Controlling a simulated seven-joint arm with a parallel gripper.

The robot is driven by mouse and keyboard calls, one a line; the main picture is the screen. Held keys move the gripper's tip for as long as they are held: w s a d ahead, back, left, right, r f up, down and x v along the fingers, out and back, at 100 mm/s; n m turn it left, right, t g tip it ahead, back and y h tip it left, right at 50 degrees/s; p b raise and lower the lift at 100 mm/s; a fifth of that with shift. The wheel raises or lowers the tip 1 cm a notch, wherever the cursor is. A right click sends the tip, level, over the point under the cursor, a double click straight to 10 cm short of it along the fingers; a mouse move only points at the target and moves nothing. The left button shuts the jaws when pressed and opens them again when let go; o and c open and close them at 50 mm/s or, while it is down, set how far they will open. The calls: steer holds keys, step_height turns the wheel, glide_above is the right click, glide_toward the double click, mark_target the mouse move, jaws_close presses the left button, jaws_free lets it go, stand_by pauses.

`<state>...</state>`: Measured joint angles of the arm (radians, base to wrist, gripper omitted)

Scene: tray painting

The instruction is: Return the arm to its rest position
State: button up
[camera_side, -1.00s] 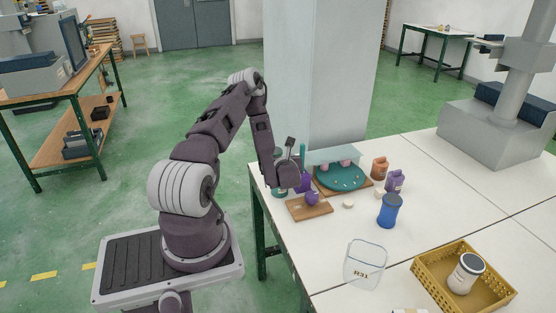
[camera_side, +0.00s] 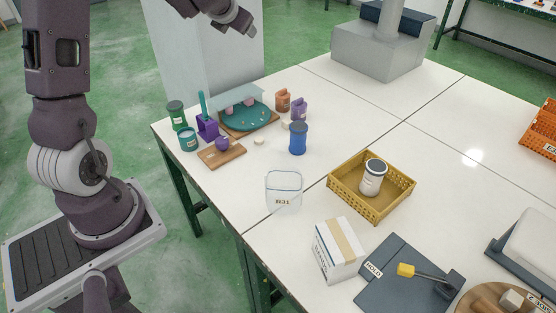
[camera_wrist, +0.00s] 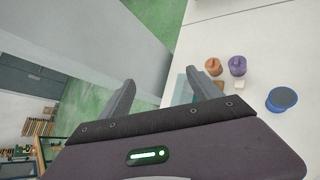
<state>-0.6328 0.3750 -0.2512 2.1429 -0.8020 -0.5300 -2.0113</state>
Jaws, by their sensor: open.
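My gripper (camera_side: 246,26) is raised high at the top of the side view, above and behind the table and well clear of everything on it. Its fingers are apart and empty in the wrist view (camera_wrist: 165,92). My arm stands upright at the left of the side view, its upper part cut off by the frame. A round teal tray (camera_side: 248,120) with pink and small pale pieces lies on a wooden board at the table's far left. A purple holder (camera_side: 207,128) with a teal-handled tool stands beside it.
Green jars, orange and purple bottles (camera_side: 299,108) and a blue jar (camera_side: 297,138) stand around the tray. A yellow basket (camera_side: 345,191) holds a white jar (camera_side: 372,178). A clear container (camera_side: 284,192), a white box (camera_side: 338,250) and a dark mat (camera_side: 385,291) are nearer. A pale pillar (camera_side: 215,70) rises behind.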

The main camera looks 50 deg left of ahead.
steer(key=s+d+r+m+t+h, duration=0.1)
steer(key=s+d+r+m+h, duration=0.15)
steer(key=d+m, duration=0.5)
steer(key=s+d+r+m+h, duration=0.2)
steer(key=s+d+m, duration=0.1)
steer(key=d+m, duration=0.4)
steer(key=s+d+r+m+t+h, duration=0.1)
steer(key=s+d+r+m+h, duration=0.15)
steer(key=d+m, duration=0.45)
steer(key=s+d+f+m+g, duration=0.1)
steer(key=s+d+f+m, duration=0.1)
steer(key=s+m, duration=0.3)
steer(key=s+d+f+m+g+h, duration=0.1)
steer(key=s+d+m+g, duration=0.1)
steer(key=s+m, duration=0.4)
steer(key=s+d+f+m+g, duration=0.1)
steer(key=s+d+m, duration=0.3)
steer(key=s, duration=0.8)
steer(key=shift+s+d+f+m+g, duration=0.4)
steer(key=shift+f+m, duration=0.4)
steer(key=shift+m, duration=0.45)
